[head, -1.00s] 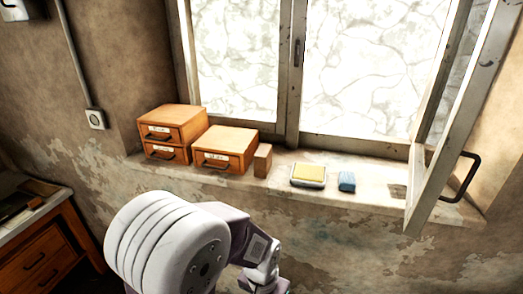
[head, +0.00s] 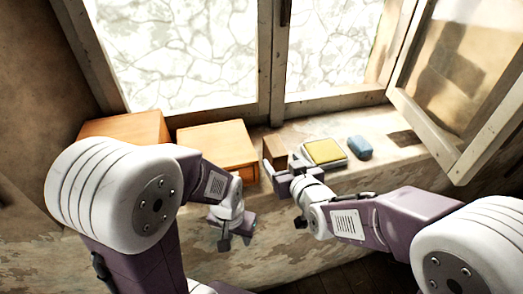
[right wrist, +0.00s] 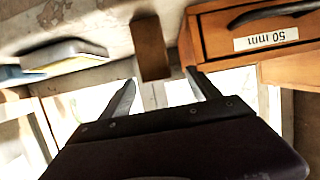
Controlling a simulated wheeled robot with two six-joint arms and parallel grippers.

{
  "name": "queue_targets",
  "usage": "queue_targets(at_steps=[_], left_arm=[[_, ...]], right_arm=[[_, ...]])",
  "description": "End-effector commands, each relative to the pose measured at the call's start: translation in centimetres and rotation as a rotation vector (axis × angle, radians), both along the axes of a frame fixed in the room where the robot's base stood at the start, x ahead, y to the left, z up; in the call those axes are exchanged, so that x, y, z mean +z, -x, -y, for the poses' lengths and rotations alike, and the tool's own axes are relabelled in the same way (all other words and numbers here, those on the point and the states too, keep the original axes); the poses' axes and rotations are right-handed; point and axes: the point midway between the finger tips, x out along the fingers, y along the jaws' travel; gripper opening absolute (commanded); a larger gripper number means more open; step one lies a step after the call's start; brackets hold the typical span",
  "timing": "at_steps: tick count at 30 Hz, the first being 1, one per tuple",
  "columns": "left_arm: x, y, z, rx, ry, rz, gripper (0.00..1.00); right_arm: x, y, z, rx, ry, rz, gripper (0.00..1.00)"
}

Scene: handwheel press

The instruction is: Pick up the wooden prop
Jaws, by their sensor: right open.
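The wooden prop is a small upright brown block (head: 273,149) on the window sill, between a wooden drawer box and a yellow-topped pad. My right gripper (head: 278,173) is open and empty just in front of it, covering part of its lower right. In the right wrist view the prop (right wrist: 150,48) lies just beyond the two spread fingers (right wrist: 160,77), roughly in line with the gap between them. It is not between the fingers. My left gripper (head: 235,240) hangs lower left, in front of the wall and away from the prop; its jaw opening is too small to judge.
A drawer box (head: 215,143) stands close left of the prop, another (head: 128,127) farther left. The yellow-topped pad (head: 324,151) and a blue block (head: 360,147) lie to the right. The open window sash (head: 470,160) juts inward at the right.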

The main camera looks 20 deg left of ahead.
Motion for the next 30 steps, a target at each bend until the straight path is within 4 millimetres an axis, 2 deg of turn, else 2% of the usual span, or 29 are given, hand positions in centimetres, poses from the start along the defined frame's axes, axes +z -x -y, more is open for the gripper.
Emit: queue_targets(at_steps=[2,9,16,20,24,30], left_arm=[[0.1,0.0,0.0,0.0,0.0,0.0,0.36],[1.5,0.0,0.0,0.0,0.0,0.0,0.36],[2.1,0.0,0.0,0.0,0.0,0.0,0.36],[3.7,0.0,0.0,0.0,0.0,0.0,0.36],[4.1,0.0,0.0,0.0,0.0,0.0,0.36],[4.0,0.0,0.0,0.0,0.0,0.0,0.36]], right_arm=[[0.0,-0.2,-0.1,0.0,0.001,-0.001,0.71],[-1.1,-2.7,-1.7,-0.001,0.003,-0.003,0.71],[-1.4,-3.6,-2.3,-0.001,0.003,-0.003,0.71],[-1.9,-5.3,-3.4,-0.002,0.003,-0.005,0.71],[-2.8,-6.8,-4.5,-0.002,0.002,-0.003,0.71],[-3.1,-7.2,-4.7,-0.001,0.001,-0.002,0.71]])
